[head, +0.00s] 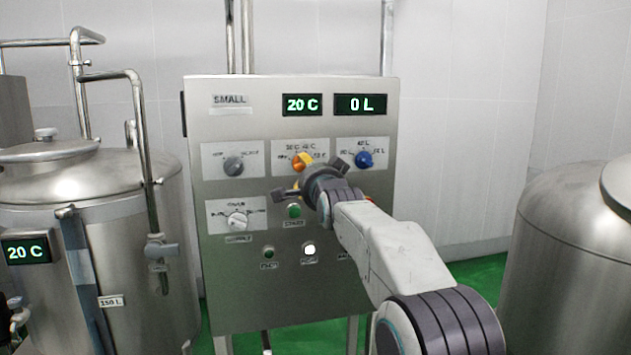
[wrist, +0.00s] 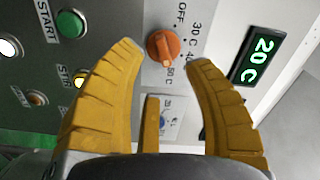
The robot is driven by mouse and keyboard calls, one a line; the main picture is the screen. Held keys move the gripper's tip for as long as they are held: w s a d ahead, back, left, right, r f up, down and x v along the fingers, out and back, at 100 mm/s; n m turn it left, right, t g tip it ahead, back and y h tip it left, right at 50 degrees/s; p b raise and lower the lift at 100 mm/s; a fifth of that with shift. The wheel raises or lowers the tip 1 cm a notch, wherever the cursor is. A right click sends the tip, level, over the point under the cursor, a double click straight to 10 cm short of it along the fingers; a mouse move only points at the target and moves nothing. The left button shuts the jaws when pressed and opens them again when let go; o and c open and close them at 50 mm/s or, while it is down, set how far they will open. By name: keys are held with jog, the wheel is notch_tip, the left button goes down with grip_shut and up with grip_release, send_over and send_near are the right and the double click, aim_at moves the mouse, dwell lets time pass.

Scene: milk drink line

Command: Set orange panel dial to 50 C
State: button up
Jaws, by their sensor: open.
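The orange dial (head: 303,160) sits in the upper middle of the steel panel, partly behind my gripper in the head view. The wrist view shows the dial (wrist: 163,46) between and just beyond the fingertips, with OFF, 30 C, 40 C and 50 C labels around it. I cannot tell which label it points to. The green display (head: 301,104) reads 20 C, also in the wrist view (wrist: 256,61).
A blue dial (head: 364,159) is close at right, a grey dial (head: 233,166) at left and a white dial (head: 237,220) lower left. A green START button (head: 294,211) lies below. Steel tanks stand left (head: 90,190) and right (head: 565,240) of the panel.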

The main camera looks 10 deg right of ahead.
jog(key=s, duration=0.6)
dwell(0.3)
jog(key=s+f+n+g, duration=0.5)
jog(key=f, duration=0.7)
jog(key=s+f+n+g, duration=0.5)
jog(key=f+n, duration=0.1)
jog(key=f, duration=0.6)
jog(key=s+f+n+g+b, duration=0.1)
jog(key=s+f, duration=0.2)
jog(key=s, duration=0.7)
jog(key=s+f+n+g+b, duration=0.1)
jog(key=s+f+b, duration=0.1)
jog(key=s, duration=0.9)
jog(key=s+f+g+b, duration=0.1)
jog(key=s+f, duration=0.4)
jog(key=s, duration=0.6)
jog(key=shift+a+n+b, duration=0.25)
jog(key=shift+n+b, duration=0.15)
